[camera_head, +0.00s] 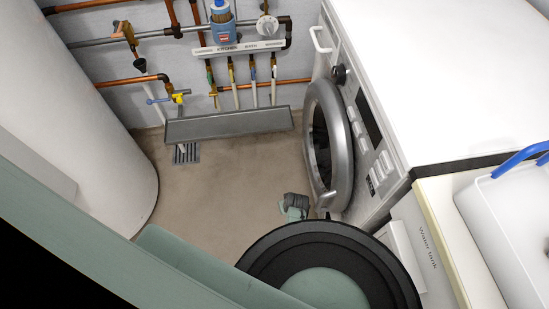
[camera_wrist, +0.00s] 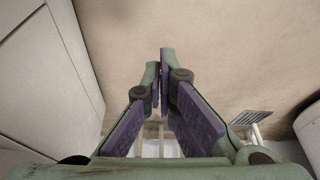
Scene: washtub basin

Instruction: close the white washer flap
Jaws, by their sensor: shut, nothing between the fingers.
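The white washer (camera_head: 450,70) stands at the right in the head view. Its round door (camera_head: 329,145) has a thick grey ring and dark glass and stands out from the front; I cannot tell if it is fully closed. A white handle-like part (camera_head: 318,40) sticks out at the washer's far upper front corner; I cannot tell whether it belongs to the flap. My gripper (camera_head: 293,205) is low over the floor, left of the door's lower edge, partly hidden by my arm. In the wrist view my gripper (camera_wrist: 163,62) is shut and empty, its fingertips together.
A large white cylinder (camera_head: 75,110) stands at the left. Pipes and valves (camera_head: 240,85) line the back wall above a grey trough (camera_head: 228,124). A floor drain (camera_head: 186,153) lies below. A white bin with a blue handle (camera_head: 510,210) is at right. The middle floor is clear.

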